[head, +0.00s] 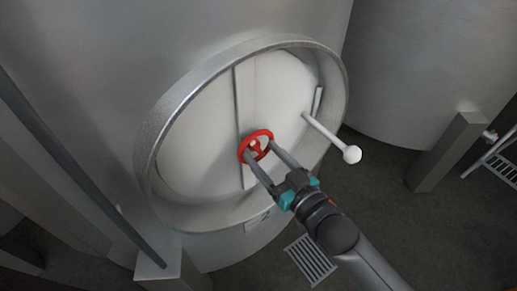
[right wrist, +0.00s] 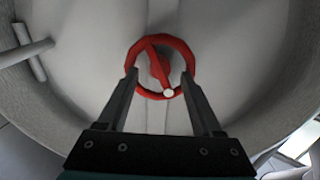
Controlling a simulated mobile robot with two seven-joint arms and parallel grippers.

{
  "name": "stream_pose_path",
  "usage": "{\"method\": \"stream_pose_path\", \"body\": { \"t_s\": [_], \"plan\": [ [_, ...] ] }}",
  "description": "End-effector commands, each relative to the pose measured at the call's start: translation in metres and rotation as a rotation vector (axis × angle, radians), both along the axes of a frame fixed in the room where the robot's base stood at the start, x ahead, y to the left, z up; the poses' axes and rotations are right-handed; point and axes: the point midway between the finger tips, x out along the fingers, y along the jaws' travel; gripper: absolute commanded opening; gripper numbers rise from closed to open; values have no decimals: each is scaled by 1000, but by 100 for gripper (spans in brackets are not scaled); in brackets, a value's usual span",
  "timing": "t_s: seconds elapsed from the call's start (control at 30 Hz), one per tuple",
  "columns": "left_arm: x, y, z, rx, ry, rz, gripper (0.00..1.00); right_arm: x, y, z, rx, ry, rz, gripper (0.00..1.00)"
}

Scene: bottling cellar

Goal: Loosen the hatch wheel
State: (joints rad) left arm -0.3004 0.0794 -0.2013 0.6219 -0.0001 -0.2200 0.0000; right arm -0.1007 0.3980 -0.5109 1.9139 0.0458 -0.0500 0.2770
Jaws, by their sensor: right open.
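The red hatch wheel (head: 244,142) sits at the middle of a pale round hatch door (head: 200,150) in a steel tank. In the right wrist view the wheel (right wrist: 160,40) shows a bar across it and a small white dot on its lower rim. My right gripper (head: 262,154) is open, its two long fingers reaching to either side of the wheel. In the right wrist view the fingertips (right wrist: 159,76) lie at the left and right of the rim; I cannot tell whether they touch it. My left gripper is not in view.
A white lever with a ball end (head: 351,154) sticks out from the hatch's right side, near my right gripper. A raised steel rim (head: 157,138) surrounds the door. A floor grate (head: 311,259) lies below, and another tank (head: 430,70) stands at right.

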Motion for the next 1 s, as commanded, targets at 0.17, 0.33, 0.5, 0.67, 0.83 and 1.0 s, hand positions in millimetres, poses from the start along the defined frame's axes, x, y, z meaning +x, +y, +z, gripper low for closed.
{"method": "stream_pose_path", "body": {
  "t_s": [0.17,0.33,0.5,0.67,0.83,1.0],
  "plan": [
    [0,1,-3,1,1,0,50,15,10,0,1,1,0,67],
    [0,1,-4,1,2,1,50,21,14,0,1,1,0,67],
    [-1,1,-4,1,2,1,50,21,14,0,0,1,0,67],
    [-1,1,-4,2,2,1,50,21,14,0,1,1,0,60],
    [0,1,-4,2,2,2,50,21,14,0,0,0,0,41],
    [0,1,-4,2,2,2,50,21,14,0,0,0,1,22]
  ]
}}
